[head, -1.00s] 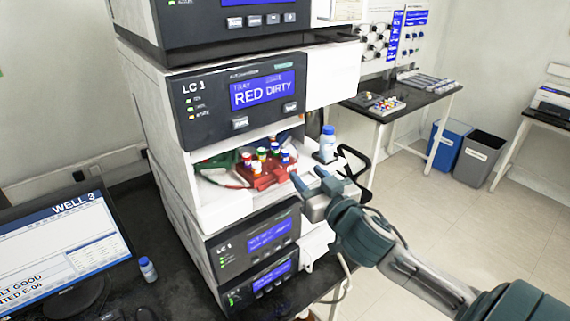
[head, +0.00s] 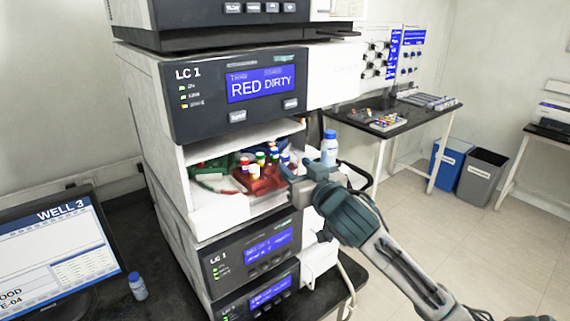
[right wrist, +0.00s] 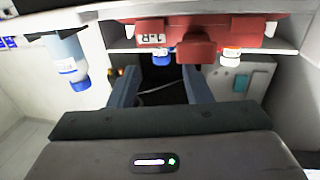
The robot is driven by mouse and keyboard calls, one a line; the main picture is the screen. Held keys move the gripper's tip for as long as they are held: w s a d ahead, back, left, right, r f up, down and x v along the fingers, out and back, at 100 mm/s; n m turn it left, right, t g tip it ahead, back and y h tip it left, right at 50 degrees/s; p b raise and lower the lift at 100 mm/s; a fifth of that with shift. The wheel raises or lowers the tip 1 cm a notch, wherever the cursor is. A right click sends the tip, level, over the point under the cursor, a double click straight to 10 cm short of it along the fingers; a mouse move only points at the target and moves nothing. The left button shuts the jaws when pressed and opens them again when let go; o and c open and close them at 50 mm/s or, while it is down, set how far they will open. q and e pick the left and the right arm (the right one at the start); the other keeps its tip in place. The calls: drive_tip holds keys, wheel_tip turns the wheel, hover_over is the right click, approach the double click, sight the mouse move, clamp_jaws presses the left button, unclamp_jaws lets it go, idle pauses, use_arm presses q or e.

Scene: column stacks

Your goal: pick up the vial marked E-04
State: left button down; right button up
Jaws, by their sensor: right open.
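Several small vials with white, green, red and blue caps (head: 261,158) stand in a red tray (head: 262,183) inside the open sampler compartment. Their markings are too small to read, so I cannot tell which is E-04. My right gripper (head: 302,172) is open and empty at the right side of the compartment mouth, beside the tray. In the right wrist view, which looks upside down, the red tray (right wrist: 198,45) is marked 1-R. A blue-capped vial (right wrist: 163,57) and an orange-capped vial (right wrist: 231,56) show near the open fingers (right wrist: 160,90). My left gripper is not in view.
A blue-capped bottle (head: 329,148) stands just behind my right gripper; it also shows in the right wrist view (right wrist: 70,60). A green tray (head: 215,172) lies left of the red one. Another bottle (head: 137,286) stands by the monitor (head: 60,262).

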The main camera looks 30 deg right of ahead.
sight(287, 159)
drive_tip(key=w+p, duration=0.1)
drive_tip(key=w, duration=0.2)
drive_tip(key=shift+w+d+r+p, duration=0.1)
drive_tip(key=shift+w+r+p, duration=0.1)
drive_tip(key=shift+p, duration=0.15)
drive_tip(key=shift+w+f, duration=0.25)
drive_tip(key=shift+w, duration=0.3)
drive_tip(key=shift+s, duration=0.1)
drive_tip(key=shift+c, duration=1.2)
drive_tip(key=c, duration=0.7)
